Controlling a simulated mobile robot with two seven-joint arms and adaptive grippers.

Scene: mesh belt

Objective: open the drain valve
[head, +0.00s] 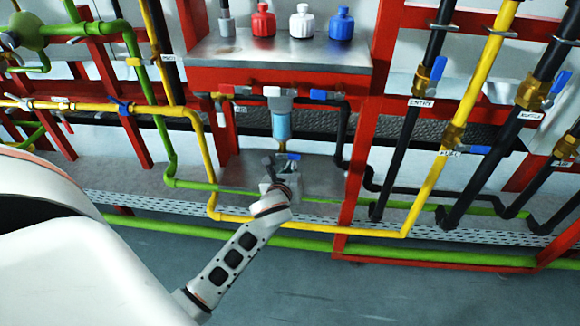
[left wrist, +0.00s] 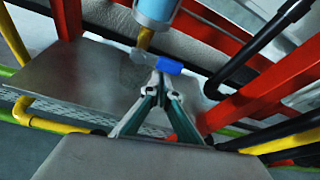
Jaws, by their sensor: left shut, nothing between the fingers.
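The drain valve's blue handle (head: 293,156) sits on a short brass pipe below a light-blue filter bowl (head: 281,124). In the left wrist view the blue handle (left wrist: 168,66) points right from a grey valve body (left wrist: 142,56), under the bowl (left wrist: 156,9). My left gripper (head: 270,164) is just below the valve in the head view. In the left wrist view its fingers (left wrist: 158,77) converge to a shut tip, right at the lower edge of the handle. I cannot tell whether they touch it. Nothing shows between them. My right gripper is not in view.
A metal shelf (head: 330,52) with red, white and blue bottles is above the filter. A red frame post (head: 352,190), yellow pipe (head: 208,165) and black pipe (head: 345,130) flank the valve. A metal plate (left wrist: 85,80) lies below. More valves stand right.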

